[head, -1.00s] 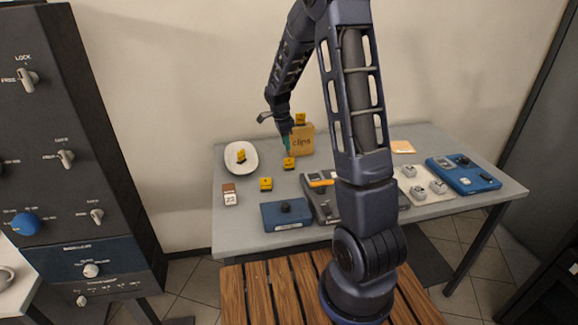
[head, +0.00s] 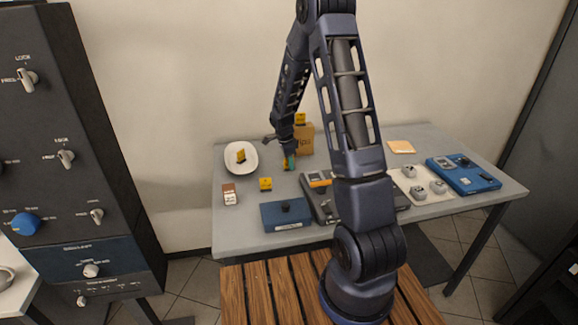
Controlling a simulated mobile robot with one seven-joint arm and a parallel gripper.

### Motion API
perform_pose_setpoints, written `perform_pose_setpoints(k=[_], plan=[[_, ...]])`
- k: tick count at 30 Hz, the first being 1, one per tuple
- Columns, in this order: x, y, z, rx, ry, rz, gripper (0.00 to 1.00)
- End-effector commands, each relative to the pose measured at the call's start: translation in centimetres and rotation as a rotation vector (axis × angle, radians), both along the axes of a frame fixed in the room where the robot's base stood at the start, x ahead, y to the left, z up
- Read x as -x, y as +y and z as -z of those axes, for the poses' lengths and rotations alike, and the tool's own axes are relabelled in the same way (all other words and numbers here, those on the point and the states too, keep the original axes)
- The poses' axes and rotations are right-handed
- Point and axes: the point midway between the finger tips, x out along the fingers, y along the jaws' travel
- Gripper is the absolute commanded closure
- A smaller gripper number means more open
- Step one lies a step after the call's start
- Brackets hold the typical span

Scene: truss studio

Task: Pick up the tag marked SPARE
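Several small yellow tags with dark marks are in the head view, and their lettering is too small to read. One tag (head: 241,156) is in the white dish (head: 229,163). Another tag (head: 265,184) stands on the grey table, and a third (head: 300,119) is at the top of the cardboard box (head: 305,143) labelled clips. My gripper (head: 289,163) points down at a further tag (head: 285,167) on the table just in front of the box. Its fingers mostly hide that tag, and I cannot tell whether they are around it or touching it.
A blue box (head: 286,215) with a dark knob and a grey case (head: 321,207) stand at the table's front. A white-and-brown block (head: 229,195) is at left. A white mat (head: 440,194) with several grey pieces and a blue device (head: 463,174) are at right.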

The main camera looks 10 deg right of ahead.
Motion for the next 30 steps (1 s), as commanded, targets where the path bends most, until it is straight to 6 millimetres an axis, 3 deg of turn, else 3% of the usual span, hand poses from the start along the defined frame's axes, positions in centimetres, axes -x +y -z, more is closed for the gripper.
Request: perform_pose_setpoints(k=[8, 12, 14, 25, 30], plan=[[0.0, 0.0, 0.5, -0.001, -0.001, -0.001, 0.64], [0.0, 0.0, 0.5, -0.001, -0.001, -0.001, 0.91], [0.0, 0.0, 0.5, -0.001, -0.001, -0.001, 1.0], [0.0, 0.0, 0.2, 0.0, -0.002, 0.0, 1.0], [-0.1, 0.0, -1.7, -0.001, -0.004, 0.0, 1.0]])
